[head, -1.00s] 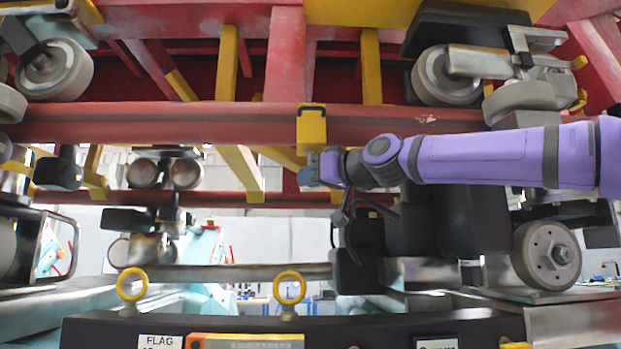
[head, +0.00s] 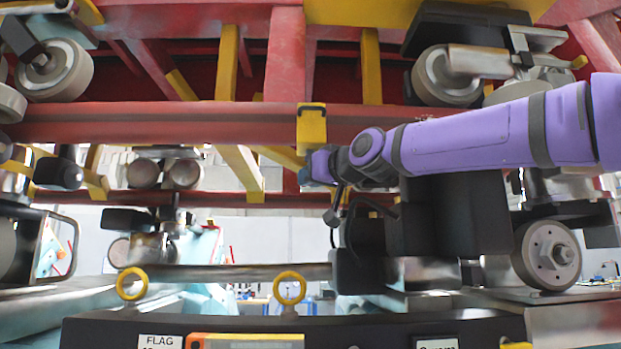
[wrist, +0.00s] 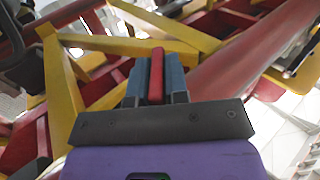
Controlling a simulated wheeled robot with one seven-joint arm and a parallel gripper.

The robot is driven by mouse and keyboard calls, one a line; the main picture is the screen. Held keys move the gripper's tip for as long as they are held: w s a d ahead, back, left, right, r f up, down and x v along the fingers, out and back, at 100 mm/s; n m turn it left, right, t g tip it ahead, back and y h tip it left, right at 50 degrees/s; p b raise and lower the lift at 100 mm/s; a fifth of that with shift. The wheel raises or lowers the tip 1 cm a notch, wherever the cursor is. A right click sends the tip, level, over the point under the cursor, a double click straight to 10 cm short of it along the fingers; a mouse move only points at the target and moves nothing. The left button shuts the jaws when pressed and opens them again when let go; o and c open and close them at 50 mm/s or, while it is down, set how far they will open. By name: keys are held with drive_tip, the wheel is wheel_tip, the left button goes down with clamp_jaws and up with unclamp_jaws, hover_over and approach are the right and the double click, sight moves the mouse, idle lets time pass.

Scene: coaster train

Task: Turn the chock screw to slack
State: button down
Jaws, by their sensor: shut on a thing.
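In the wrist view, the blue-grey fingers of my gripper (wrist: 155,82) are shut on a red bar (wrist: 157,72), which appears to be the handle of the chock screw. In the head view, my gripper (head: 306,170) is just below a yellow block (head: 312,128) with a black top bracket, which may be the chock. This block hangs against the red rail (head: 180,124). The screw itself is hidden from the head view by the gripper and the block.
Red beams and yellow struts (head: 240,172) surround the gripper. Wheels (head: 446,76) are at the upper right. A black post (head: 473,218) stands below my purple arm. A dark panel with yellow rings (head: 289,288) is at the front. Open space lies below and left of the gripper.

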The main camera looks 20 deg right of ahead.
drive_tip(key=shift+d+m+t+h, duration=0.1)
drive_tip(key=shift+m+t+h, duration=0.1)
drive_tip(key=shift+m+h, duration=0.95)
drive_tip(key=shift+m+t+h, duration=0.2)
drive_tip(key=shift+m+h, duration=0.45)
drive_tip(key=shift+h, duration=1)
drive_tip(key=shift+m+g+h, duration=0.5)
drive_tip(key=shift+m+h, duration=1.4)
drive_tip(key=shift+h, duration=1)
drive_tip(key=c, duration=1.2)
unclamp_jaws()
drive_tip(key=shift+o, duration=0.2)
drive_tip(key=v, duration=1.1)
drive_tip(key=shift+a, duration=0.2)
drive_tip(key=s+d+f+n+g+y, duration=0.1)
drive_tip(key=s+f, duration=0.5)
drive_tip(key=f, duration=0.7)
drive_tip(key=s+d+f+n+g+y, duration=0.1)
drive_tip(key=s+d+f+g+y, duration=0.2)
drive_tip(key=f, duration=1)
drive_tip(key=s+d+f+n+g+y, duration=0.1)
drive_tip(key=s+d+f+g, duration=0.5)
drive_tip(key=s+f, duration=0.3)
wheel_tip(320, 180, down, 4)
drive_tip(key=shift+s+d+f+n+g+y, duration=0.1)
drive_tip(key=shift+s+d+n+g+y, duration=0.3)
drive_tip(key=shift+g, duration=0.5)
